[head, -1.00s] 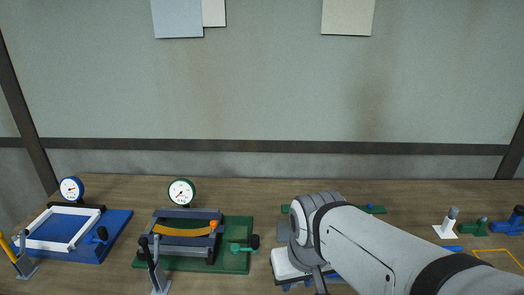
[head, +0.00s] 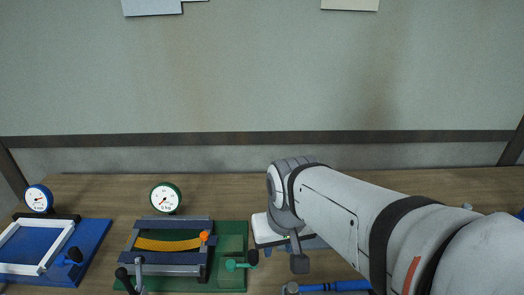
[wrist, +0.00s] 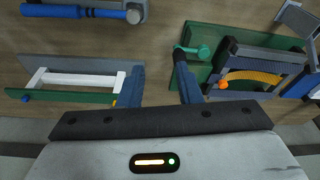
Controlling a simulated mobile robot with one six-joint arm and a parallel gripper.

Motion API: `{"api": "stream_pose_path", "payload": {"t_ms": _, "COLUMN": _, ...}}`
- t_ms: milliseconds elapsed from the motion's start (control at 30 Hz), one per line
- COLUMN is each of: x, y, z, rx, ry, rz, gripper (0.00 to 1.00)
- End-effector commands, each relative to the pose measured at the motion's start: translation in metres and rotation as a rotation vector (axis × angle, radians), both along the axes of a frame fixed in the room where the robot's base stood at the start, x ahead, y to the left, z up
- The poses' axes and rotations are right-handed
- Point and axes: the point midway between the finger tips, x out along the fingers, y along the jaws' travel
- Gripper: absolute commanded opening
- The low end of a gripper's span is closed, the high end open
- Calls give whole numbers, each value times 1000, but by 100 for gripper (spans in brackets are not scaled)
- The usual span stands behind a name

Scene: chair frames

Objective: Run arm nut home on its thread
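No part can be clearly identified as the arm nut. The green fixture (head: 232,284) holds a yellow curved strip (head: 168,245) with an orange knob (head: 204,236). At its right is a teal handle (head: 233,265) with a black knob (head: 252,257). In the wrist view the yellow strip (wrist: 252,76), orange knob (wrist: 222,85) and teal handle (wrist: 202,53) are at upper right. My gripper (wrist: 160,75) is open, with bare table between its fingers. Its right finger overlaps the area by the teal handle; contact cannot be told. In the head view my gripper (head: 299,262) is right of the green fixture.
A blue fixture (head: 88,250) with a white frame stands at the left. Dial gauges (head: 165,197) stand behind the fixtures. A blue-handled tool (head: 338,286) lies near the front. A white frame (wrist: 85,78) on a green board is left of my fingers in the wrist view.

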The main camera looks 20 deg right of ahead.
Motion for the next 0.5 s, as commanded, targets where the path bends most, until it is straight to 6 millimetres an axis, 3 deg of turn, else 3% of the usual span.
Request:
{"api": "stream_pose_path", "payload": {"t_ms": 233, "x": 54, "y": -29, "z": 22, "rx": 93, "ry": 57, "rz": -539, "gripper": 31}}
{"api": "stream_pose_path", "payload": {"t_ms": 500, "x": 123, "y": -76, "z": 24, "rx": 190, "ry": 110, "rz": -1297, "gripper": 31}}
